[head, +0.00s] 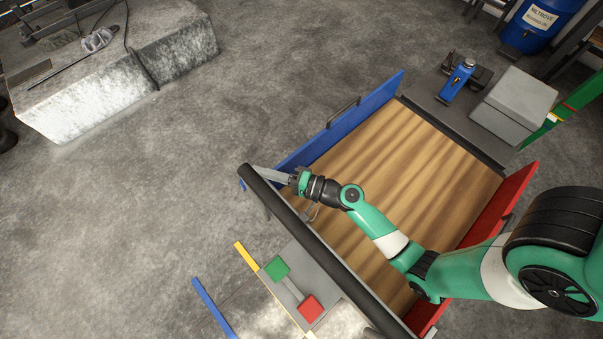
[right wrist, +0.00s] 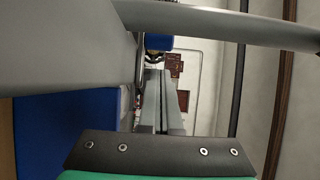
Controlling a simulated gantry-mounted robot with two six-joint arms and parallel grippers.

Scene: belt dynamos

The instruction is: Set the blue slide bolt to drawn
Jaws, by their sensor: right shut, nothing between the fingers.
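A small blue piece (head: 241,184) shows at the left corner of the belt unit, mostly hidden behind the black roller. In the right wrist view a blue block (right wrist: 158,42) sits just beyond my fingertips, and it looks like the bolt's handle. The bolt's bar and its setting are not clear. My right gripper (head: 256,170) reaches over the roller's left end, and its fingers also show in the right wrist view (right wrist: 155,85). They are shut and empty, and I cannot tell whether they touch the blue block. My left gripper is not in view.
A black roller (head: 310,245) edges the wooden-look belt bed (head: 400,165). A blue side panel (head: 350,115) runs close to my right gripper. A red panel (head: 510,200) stands opposite.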

